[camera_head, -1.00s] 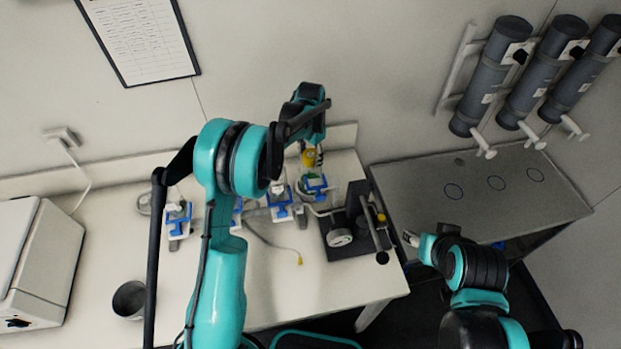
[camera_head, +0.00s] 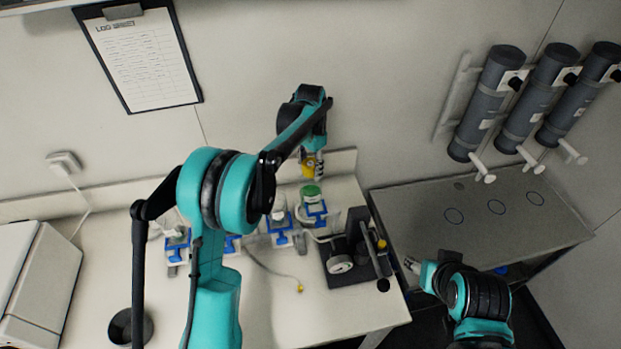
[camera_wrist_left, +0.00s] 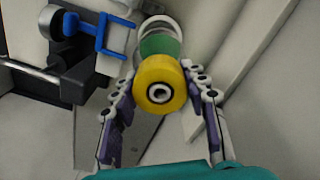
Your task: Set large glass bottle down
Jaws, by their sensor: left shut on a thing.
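My left gripper (camera_head: 316,164) is above the back of the bench, its fingers on both sides of a yellow round cap or top (camera_head: 308,163). In the left wrist view, the gripper (camera_wrist_left: 161,84) is shut on this yellow piece (camera_wrist_left: 160,85), which has a dark-centred ring on top. Green and pale glass-like surfaces (camera_wrist_left: 160,44) show behind it; whether they belong to the held thing I cannot tell. A green-topped container (camera_head: 311,192) appears just below in the head view, at a blue and white holder. My right gripper (camera_head: 412,265) hangs at the right; its jaw state is unclear.
A black device (camera_head: 350,255) with a white round dial stands right of the holders. Several blue and white holders (camera_head: 283,230) line the bench back. A dark cup (camera_head: 130,327) stands front left. A grey platform (camera_head: 475,215) with ring marks lies right, below wall-mounted grey cylinders (camera_head: 485,105).

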